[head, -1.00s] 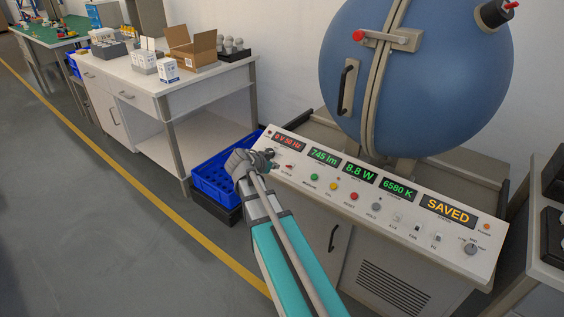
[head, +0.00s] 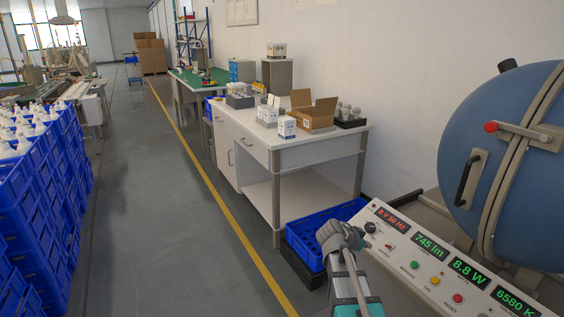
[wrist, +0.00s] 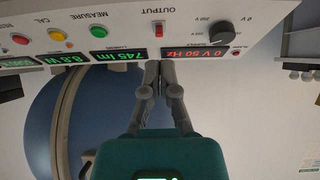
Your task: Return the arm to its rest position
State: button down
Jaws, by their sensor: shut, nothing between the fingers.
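My gripper (head: 364,244) is at the left end of the control panel (head: 402,262) in the head view, with my arm reaching up from the bottom edge. In the wrist view my gripper (wrist: 160,66) has its two fingers together with nothing between them. The fingertips appear close to the panel, near the red OUTPUT switch (wrist: 158,29) and the black knob (wrist: 222,32). I cannot tell whether they touch it. The panel's first display (wrist: 195,52) reads 0 V 50 Hz.
The blue sphere (head: 465,150) stands behind the panel at right. A white bench (head: 300,146) holds an open carton (head: 316,118) and small boxes. Stacked blue crates (head: 30,215) stand at left. The floor between is clear.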

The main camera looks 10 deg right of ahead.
jog(key=s+a+f+n+g+y, duration=0.2)
jog(key=s+a+f+n+y, duration=0.25)
jog(key=s+a+n, duration=0.45)
jog(key=s+a+f+n+g+y, duration=0.2)
jog(key=s+a+f+n+y, duration=0.15)
jog(key=s+a+y, duration=0.45)
notch_tip(320, 180, up, 22)
jog(key=w+a+h+p, duration=0.1)
jog(key=a+h+p, duration=0.1)
jog(key=p, duration=1.9)
jog(key=shift+w+f+n+p, duration=0.15)
jog(key=shift+w+n+p, duration=0.15)
jog(key=shift+w+n, duration=0.15)
